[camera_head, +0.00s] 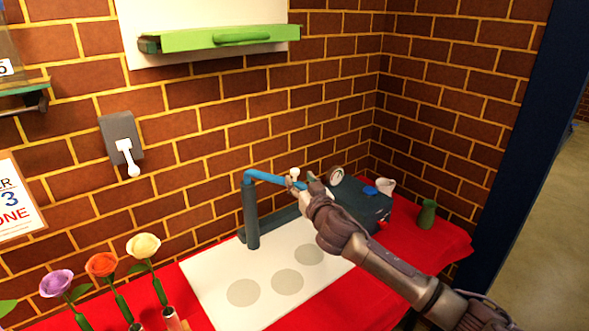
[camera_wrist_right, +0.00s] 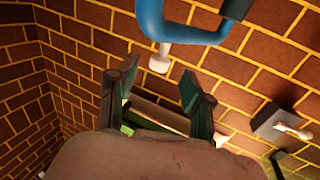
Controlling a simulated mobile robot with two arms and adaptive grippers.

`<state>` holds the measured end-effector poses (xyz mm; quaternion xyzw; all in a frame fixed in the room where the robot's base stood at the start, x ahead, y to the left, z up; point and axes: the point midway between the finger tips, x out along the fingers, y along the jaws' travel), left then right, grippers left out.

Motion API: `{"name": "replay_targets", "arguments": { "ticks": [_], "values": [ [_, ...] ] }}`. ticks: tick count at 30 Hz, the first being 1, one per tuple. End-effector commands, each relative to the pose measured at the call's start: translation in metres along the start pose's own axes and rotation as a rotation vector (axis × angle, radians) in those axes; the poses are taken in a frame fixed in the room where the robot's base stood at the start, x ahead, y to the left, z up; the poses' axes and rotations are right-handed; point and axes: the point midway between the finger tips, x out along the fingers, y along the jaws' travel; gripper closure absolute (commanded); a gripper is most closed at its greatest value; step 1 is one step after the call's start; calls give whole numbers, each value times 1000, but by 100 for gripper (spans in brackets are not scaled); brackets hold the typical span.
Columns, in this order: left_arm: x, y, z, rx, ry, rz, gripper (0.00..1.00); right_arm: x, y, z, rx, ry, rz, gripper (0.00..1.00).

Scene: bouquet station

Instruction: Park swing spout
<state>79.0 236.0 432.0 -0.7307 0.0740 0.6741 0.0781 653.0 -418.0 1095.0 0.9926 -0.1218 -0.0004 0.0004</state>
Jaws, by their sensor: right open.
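The swing spout (camera_head: 268,178) is a blue arm on a dark upright post (camera_head: 251,220), and it points right over the white board. A small pale knob (camera_head: 294,173) sits near its free end. My right gripper (camera_head: 305,184) is at that end, close to the knob. In the right wrist view my gripper (camera_wrist_right: 156,72) has its two fingers apart with nothing held between them. The blue spout (camera_wrist_right: 182,32) and its pale knob (camera_wrist_right: 160,60) show just beyond the fingertips. Whether a finger touches the spout I cannot tell. My left gripper is not in view.
The white board (camera_head: 215,285) with grey discs lies on the red cloth (camera_head: 440,248). Three flowers (camera_head: 103,265) stand at front left. A wall lever (camera_head: 128,157) hangs left.

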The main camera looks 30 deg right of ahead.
Motion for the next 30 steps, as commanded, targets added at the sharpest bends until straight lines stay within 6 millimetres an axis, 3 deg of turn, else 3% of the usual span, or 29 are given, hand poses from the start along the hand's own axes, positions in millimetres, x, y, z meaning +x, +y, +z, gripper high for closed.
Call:
{"name": "replay_targets", "arguments": {
  "ticks": [3,9,21,23,30],
  "values": [
    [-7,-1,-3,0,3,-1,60,22,0,-3,2,1,2,50],
    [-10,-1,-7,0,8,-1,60,44,0,-1,3,0,1,50],
    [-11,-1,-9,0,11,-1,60,51,0,1,0,-1,0,50],
    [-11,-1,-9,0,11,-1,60,51,0,1,0,-1,0,56],
    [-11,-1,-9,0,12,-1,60,51,0,1,0,-1,0,96]
  ]
}}
